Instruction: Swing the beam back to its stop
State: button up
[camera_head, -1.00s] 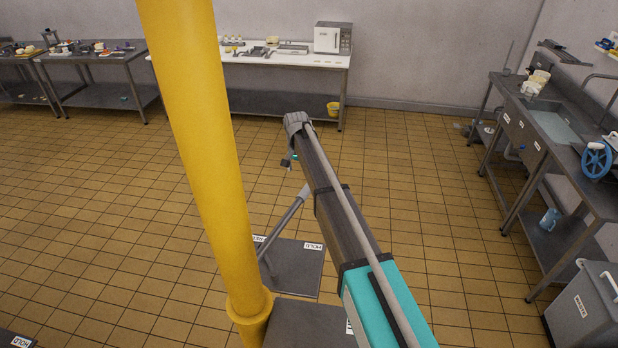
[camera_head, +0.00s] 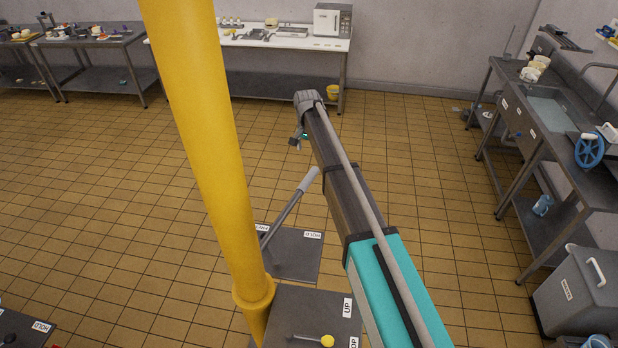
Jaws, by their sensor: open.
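No swinging beam can be made out in view. A thick yellow post (camera_head: 203,130) stands upright left of centre, with its collar (camera_head: 253,293) near the floor plates. Beside it a grey lever (camera_head: 286,212) with a pale grip leans up to the right from a dark plate (camera_head: 297,262) with labels, one reading HOLD. In front is another plate (camera_head: 290,310) with an UP label and a yellow-knobbed lever (camera_head: 318,340). My gripper (camera_head: 297,140) hangs small beneath the far end of my arm, open, apart from the post and lever. Its fingertips are hard to make out.
A white-topped table (camera_head: 270,40) with a microwave (camera_head: 331,20) stands at the back wall. Steel tables (camera_head: 90,38) are at back left. A sink bench (camera_head: 555,115) and a grey bin (camera_head: 580,290) are at right. Much tiled floor between is clear.

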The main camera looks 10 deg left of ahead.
aim_at(309, 175)
jog(key=shift+f, duration=0.15)
notch_tip(309, 175, down, 13)
jog(key=b, duration=1.3)
jog(key=shift+d+f+b, duration=0.15)
jog(key=shift+f+b, duration=0.05)
jog(key=shift+b, duration=0.15)
